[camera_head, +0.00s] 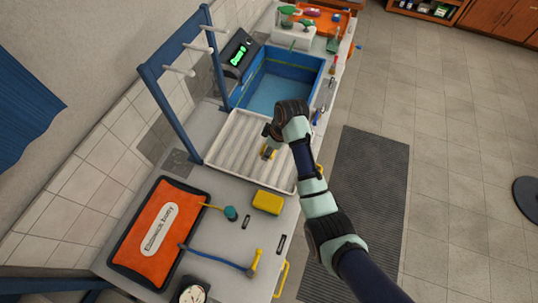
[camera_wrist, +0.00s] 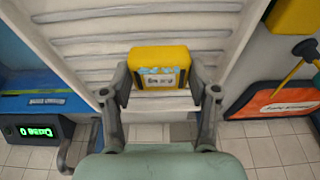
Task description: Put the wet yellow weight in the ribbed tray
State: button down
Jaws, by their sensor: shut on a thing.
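My gripper (camera_head: 268,148) is over the ribbed tray (camera_head: 222,140), a whitish tray with parallel ridges. It is shut on the yellow weight (camera_head: 269,154). In the wrist view the weight (camera_wrist: 160,56) sits between the two fingers of my gripper (camera_wrist: 160,80). The weight has a pale label with dark marks and light blue patches along its edge. The ribs of the tray (camera_wrist: 95,42) show behind it. I cannot tell whether the weight's underside touches the ribs.
A blue water tank (camera_head: 280,82) with a green-lit display (camera_head: 237,58) adjoins the tray. A blue rack with pegs (camera_head: 172,72) stands at its left. A yellow block (camera_head: 268,202), an orange mat (camera_head: 160,232) and a blue-handled tool (camera_head: 215,256) lie on the near bench.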

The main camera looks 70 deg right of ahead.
jog(key=shift+f, duration=2.35)
jog(key=shift+c, duration=1.4)
grip_release()
jog(key=shift+f, duration=0.15)
jog(key=v, duration=1.2)
jog(key=shift+w, duration=0.1)
